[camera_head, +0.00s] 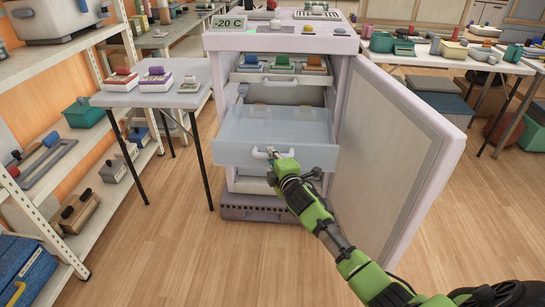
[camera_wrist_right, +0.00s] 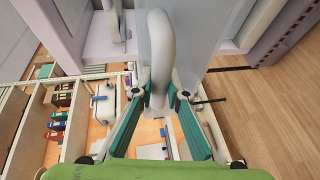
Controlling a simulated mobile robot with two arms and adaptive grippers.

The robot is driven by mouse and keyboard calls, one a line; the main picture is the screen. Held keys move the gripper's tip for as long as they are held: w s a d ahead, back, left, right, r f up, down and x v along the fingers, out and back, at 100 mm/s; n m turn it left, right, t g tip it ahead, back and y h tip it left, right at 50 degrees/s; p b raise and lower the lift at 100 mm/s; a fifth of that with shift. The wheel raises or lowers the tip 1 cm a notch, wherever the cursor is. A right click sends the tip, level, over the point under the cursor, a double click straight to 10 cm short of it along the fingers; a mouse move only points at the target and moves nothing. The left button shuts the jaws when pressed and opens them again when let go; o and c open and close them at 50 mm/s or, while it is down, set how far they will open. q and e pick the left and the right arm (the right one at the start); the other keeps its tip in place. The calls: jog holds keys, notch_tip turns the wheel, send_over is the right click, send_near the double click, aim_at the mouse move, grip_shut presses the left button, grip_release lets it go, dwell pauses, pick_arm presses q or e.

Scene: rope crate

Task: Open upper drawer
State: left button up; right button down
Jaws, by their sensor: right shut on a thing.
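The white freezer (camera_head: 350,75) stands open, its door (camera_head: 400,150) swung out to the right. Its upper drawer (camera_head: 280,77) is at the top, with blue, green and orange-topped items in it. A translucent pale blue drawer (camera_head: 240,130) below it is pulled out toward me and looks empty. My right gripper (camera_head: 275,160) is at the front of this pulled-out drawer, shut on its white handle (camera_head: 259,153). The wrist view shows the curved handle (camera_wrist_right: 160,40) between the fingertips of the right gripper (camera_wrist_right: 159,96). My left gripper is not in view.
A small grey table (camera_head: 140,98) with several capped items stands left of the freezer. A shelf unit (camera_head: 70,160) lines the left edge. A table with many objects (camera_head: 440,60) is at back right. The wooden floor in front is clear.

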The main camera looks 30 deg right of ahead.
jog(key=c, duration=2.2)
grip_release()
jog(key=shift+c, duration=0.2)
jog(key=v, duration=1.2)
